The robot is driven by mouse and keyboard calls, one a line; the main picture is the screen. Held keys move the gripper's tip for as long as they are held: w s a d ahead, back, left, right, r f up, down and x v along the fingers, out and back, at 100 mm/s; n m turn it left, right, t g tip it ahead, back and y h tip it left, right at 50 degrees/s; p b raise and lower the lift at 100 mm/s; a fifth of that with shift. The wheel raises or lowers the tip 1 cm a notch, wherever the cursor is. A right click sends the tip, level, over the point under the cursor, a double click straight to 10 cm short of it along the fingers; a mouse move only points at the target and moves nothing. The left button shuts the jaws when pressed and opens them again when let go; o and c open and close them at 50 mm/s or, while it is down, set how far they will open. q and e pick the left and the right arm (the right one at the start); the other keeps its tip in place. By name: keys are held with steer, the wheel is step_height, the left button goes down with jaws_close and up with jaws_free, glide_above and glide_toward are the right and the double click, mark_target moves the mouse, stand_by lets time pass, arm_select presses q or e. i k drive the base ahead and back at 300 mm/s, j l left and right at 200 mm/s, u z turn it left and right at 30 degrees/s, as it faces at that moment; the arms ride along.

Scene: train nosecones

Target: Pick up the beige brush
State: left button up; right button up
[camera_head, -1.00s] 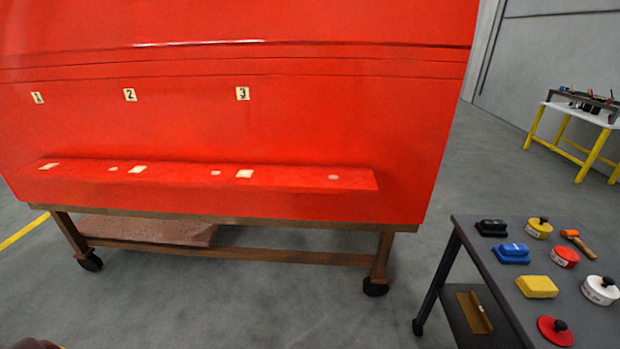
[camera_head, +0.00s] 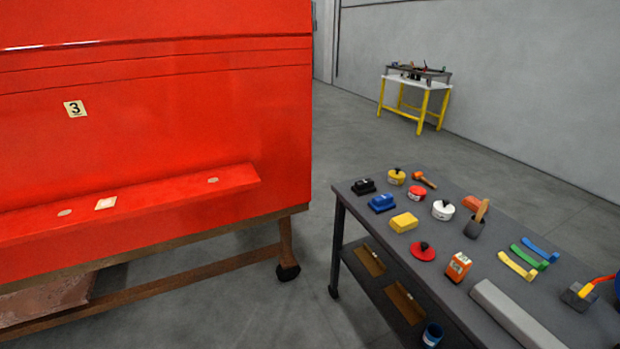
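Neither of my grippers is in view, and nothing of mine touches the item.
The dark table (camera_head: 556,262) holds a yellow block (camera_head: 404,222), a white round tin (camera_head: 443,210), an orange box (camera_head: 458,266), a grey bar (camera_head: 515,315) and curved coloured strips (camera_head: 528,256). A red nosecone (camera_head: 180,130) stands at left. Clear floor (camera_head: 310,250) lies between.

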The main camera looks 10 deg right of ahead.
mark_target(479, 215)
steer(key=z, duration=1.55)
steer(key=i+l, duration=0.2)
steer(key=i, duration=0.25)
steer(key=i+l+z, duration=0.15)
steer(key=i, duration=0.3)
